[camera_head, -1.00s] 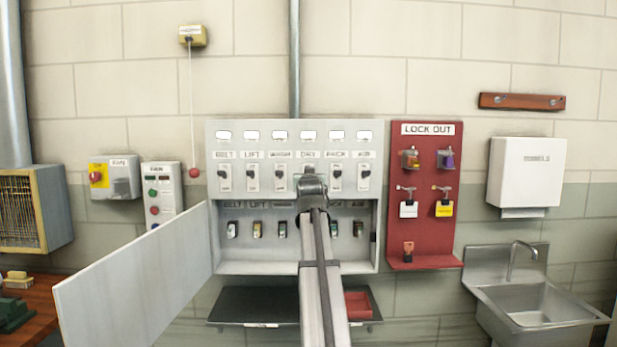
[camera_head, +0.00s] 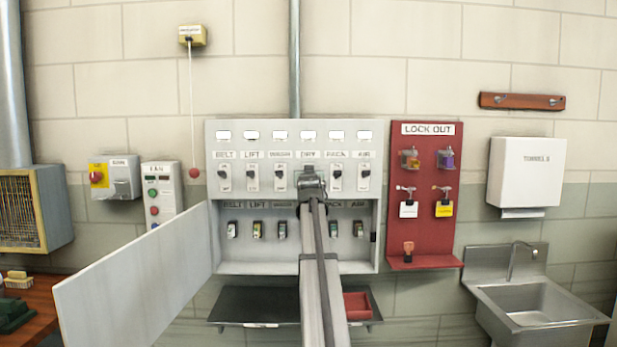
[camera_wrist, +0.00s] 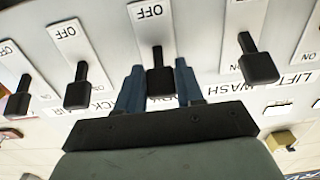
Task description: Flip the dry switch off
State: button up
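The dry switch (camera_wrist: 160,80) has a black lever on a white plate, seen upside down in the wrist view. Its lever points away from the OFF mark, toward the label row. My gripper (camera_wrist: 162,75) has its two blue fingers on either side of this lever, with no clear gap showing between them and it. In the head view my gripper (camera_head: 310,172) and arm cover the dry switch below its DRY label (camera_head: 308,154). The grey switch panel (camera_head: 352,128) carries a row of similar switches.
The wash switch (camera_wrist: 260,68) and the pack switch (camera_wrist: 82,92) flank my fingers closely. An open cabinet door (camera_head: 140,280) swings out at left. A red lockout board (camera_head: 425,225) hangs at right, beside the sink (camera_head: 535,300). A dark shelf (camera_head: 250,306) sits below.

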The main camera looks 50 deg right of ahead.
jog(key=c, duration=0.5)
dwell(1.0)
jog(key=o, duration=0.9)
jog(key=shift+o, duration=0.2)
jog(key=v, duration=1.4)
